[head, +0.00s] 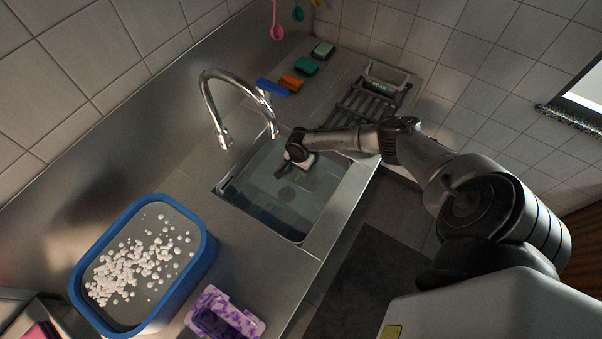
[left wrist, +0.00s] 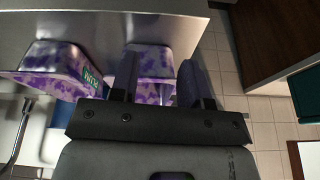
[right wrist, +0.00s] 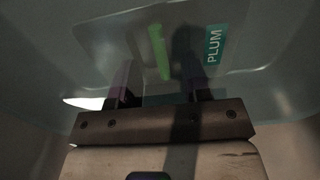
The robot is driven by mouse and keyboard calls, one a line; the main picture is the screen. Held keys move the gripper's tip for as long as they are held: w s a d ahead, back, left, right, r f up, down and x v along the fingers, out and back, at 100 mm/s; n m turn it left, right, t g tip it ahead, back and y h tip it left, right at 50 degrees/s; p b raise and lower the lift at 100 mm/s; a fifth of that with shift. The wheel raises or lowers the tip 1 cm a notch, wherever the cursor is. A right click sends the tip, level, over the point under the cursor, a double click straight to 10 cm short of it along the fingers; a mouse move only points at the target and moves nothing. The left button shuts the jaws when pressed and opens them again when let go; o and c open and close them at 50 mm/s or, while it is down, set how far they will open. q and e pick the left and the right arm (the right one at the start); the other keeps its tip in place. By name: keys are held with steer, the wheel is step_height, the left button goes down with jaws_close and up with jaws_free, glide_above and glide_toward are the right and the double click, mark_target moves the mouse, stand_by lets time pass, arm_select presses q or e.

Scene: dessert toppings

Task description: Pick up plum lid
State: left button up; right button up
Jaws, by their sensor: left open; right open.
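A pale translucent panel (right wrist: 110,45) with a green strip and a teal PLUM label (right wrist: 213,45) lies ahead of my right gripper (right wrist: 158,70) in the right wrist view; it looks like the plum lid. The right gripper is open, fingers pointing at the panel, nothing clearly between them; contact cannot be told. In the head view this gripper (head: 285,170) is down inside the sink. A purple-mottled box (head: 228,315) stands on the counter at the bottom. The left wrist view shows purple-mottled pieces (left wrist: 50,65), one labelled PLUM. My left gripper (left wrist: 157,62) is open, a mottled piece showing between its fingers.
The steel sink (head: 315,245) surrounds my right gripper. A tap (head: 210,110) arches over its left side. A blue-rimmed tub (head: 205,255) with white pieces stands lower left. A drying rack (head: 375,100) and several small coloured blocks lie behind the sink.

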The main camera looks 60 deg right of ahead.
mark_target(299, 173)
steer(key=shift+a+f+b, duration=0.1)
steer(key=shift+f+b, duration=0.35)
steer(key=shift+f, duration=1.45)
jaws_close()
